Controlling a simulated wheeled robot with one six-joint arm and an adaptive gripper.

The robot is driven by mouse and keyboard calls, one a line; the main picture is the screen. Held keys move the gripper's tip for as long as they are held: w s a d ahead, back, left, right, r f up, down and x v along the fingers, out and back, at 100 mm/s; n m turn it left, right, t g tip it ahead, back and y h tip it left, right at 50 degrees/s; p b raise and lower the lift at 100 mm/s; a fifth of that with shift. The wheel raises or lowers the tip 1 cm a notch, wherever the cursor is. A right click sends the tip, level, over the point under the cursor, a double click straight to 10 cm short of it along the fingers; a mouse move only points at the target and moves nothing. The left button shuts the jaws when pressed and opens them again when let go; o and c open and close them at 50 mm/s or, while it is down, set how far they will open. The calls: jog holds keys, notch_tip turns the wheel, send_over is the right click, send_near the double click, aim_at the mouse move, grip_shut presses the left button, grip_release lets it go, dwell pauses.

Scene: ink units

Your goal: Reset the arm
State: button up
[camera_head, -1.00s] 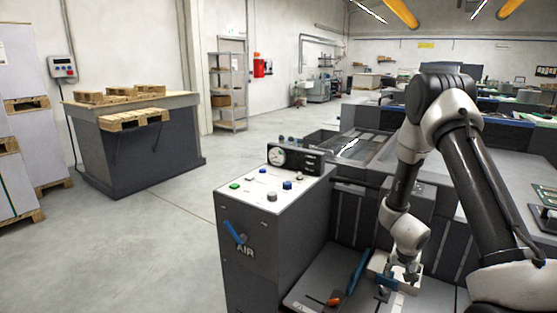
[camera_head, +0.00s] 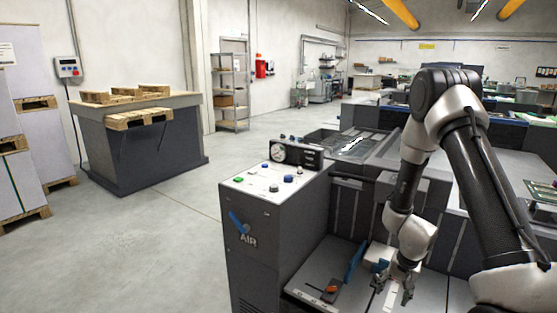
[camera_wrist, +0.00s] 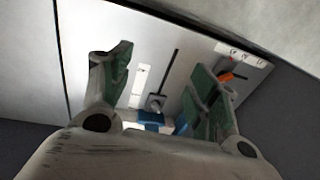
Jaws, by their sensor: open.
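My arm reaches down on the right of the head view, and my gripper (camera_head: 398,288) hangs low over the grey ledge of the machine. Its two fingers are apart with nothing seen between them. In the wrist view the open fingers of my gripper (camera_wrist: 158,85) frame a light panel. A white block with a blue part (camera_head: 376,256) stands just behind and left of my gripper in the head view. Whether they touch cannot be told.
A grey control cabinet marked AIR (camera_head: 265,250) stands left of my gripper. A blue plate (camera_head: 355,262) and an orange knob (camera_head: 331,289) are on the ledge (camera_head: 310,282). A pallet table (camera_head: 135,150) stands far left, with clear floor between.

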jog(key=s+r+n+t, duration=0.1)
jog(key=s+r, duration=0.6)
jog(key=r, duration=0.7)
jog(key=s+r+n+t, duration=0.1)
jog(key=s+r+n, duration=0.2)
jog(key=s+r, duration=0.5)
jog(key=s+r+n+t, duration=0.1)
jog(key=s+r, duration=0.6)
jog(key=r, duration=1.3)
jog(key=shift+s+r+n+h, duration=0.35)
jog(key=shift+s+n+h, duration=0.05)
jog(key=shift+n, duration=0.3)
jog(key=shift+c, duration=0.4)
